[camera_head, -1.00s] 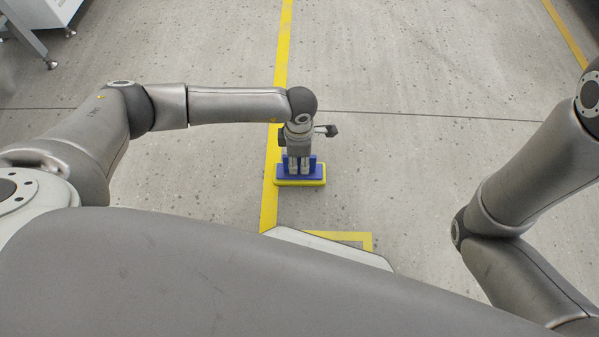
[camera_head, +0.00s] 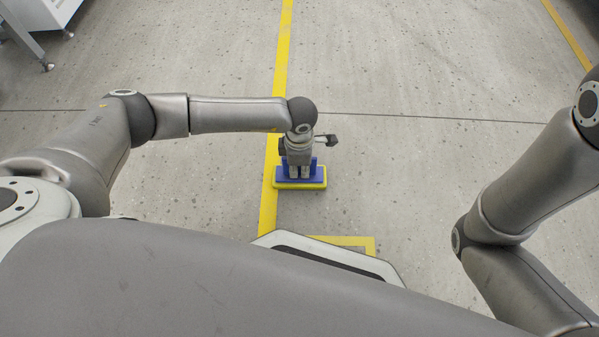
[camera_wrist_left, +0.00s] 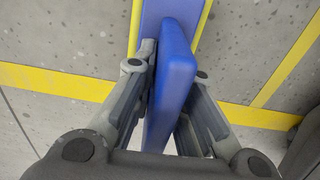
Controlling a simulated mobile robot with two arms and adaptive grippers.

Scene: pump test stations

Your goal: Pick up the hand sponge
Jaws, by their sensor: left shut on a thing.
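The hand sponge (camera_head: 316,183) has a blue body with an upright blue grip and a yellow layer underneath. In the head view it is at the centre, beside the yellow floor line. My left gripper (camera_head: 299,176) points down over it, shut on its blue grip. The left wrist view shows the blue grip (camera_wrist_left: 172,75) between the two fingers of the left gripper (camera_wrist_left: 172,95). I cannot tell whether the sponge touches the floor. The right arm shows at the right edge, but its gripper is out of view.
A yellow line (camera_head: 283,70) runs along the concrete floor, with a yellow corner marking (camera_head: 345,241) nearer to me. A white equipment stand (camera_head: 40,12) is at the far upper left. The floor beyond the sponge is clear.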

